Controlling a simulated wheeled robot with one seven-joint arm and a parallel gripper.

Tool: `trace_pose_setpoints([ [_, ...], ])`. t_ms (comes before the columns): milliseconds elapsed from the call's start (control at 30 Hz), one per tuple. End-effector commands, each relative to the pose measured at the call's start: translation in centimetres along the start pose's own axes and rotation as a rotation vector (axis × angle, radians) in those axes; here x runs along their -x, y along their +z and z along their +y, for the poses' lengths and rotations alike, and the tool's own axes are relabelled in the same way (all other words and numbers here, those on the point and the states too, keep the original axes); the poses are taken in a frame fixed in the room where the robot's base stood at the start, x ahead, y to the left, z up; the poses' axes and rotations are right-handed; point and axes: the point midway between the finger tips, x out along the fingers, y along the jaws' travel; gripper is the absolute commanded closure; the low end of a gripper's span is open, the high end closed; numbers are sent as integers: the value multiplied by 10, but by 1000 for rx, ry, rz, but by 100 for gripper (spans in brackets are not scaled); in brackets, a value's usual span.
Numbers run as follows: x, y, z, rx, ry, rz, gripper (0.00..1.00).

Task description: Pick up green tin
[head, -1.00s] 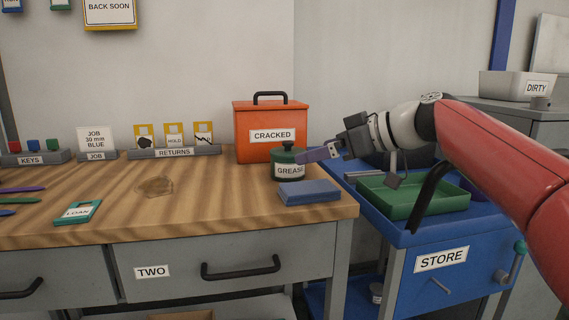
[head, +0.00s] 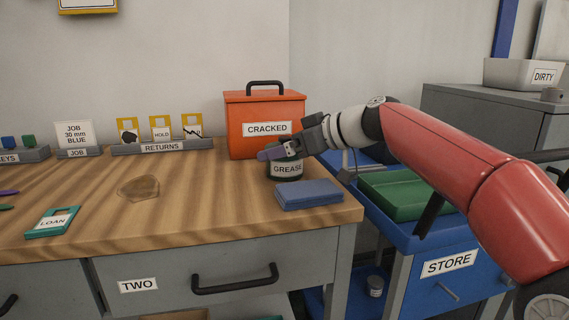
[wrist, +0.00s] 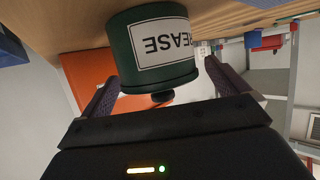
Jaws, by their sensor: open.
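The green tin (head: 284,171) with a GREASE label stands on the wooden bench near its right end, in front of the orange CRACKED box. In the wrist view the tin (wrist: 122,50) appears upside down, its dark lid knob towards my gripper. My gripper (head: 268,152) is at the height of the tin's top in the head view and hides its lid. In the wrist view the fingers of my gripper (wrist: 160,90) are apart, one to each side of the tin's lid end. Whether they touch it I cannot tell.
The orange CRACKED box (head: 238,112) stands close behind the tin. A blue flat block (head: 308,195) lies just in front of it. The blue STORE cart (head: 405,238) with a green tray (head: 395,202) is at the right. Bench space left of the tin is clear.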

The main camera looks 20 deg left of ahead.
Motion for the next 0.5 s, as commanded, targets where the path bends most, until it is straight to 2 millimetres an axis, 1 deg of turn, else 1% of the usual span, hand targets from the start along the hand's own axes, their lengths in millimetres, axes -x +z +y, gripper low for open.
trace_pose_setpoints([
  [100, -6, 0, 0, 0, 1, 0, 1],
  [267, -6, 0, 0, 0, 2, 0, 1],
  [367, -6, 0, 0, 0, 2, 0, 11],
  [500, -5, 0, 0, 0, 2, 0, 30],
])
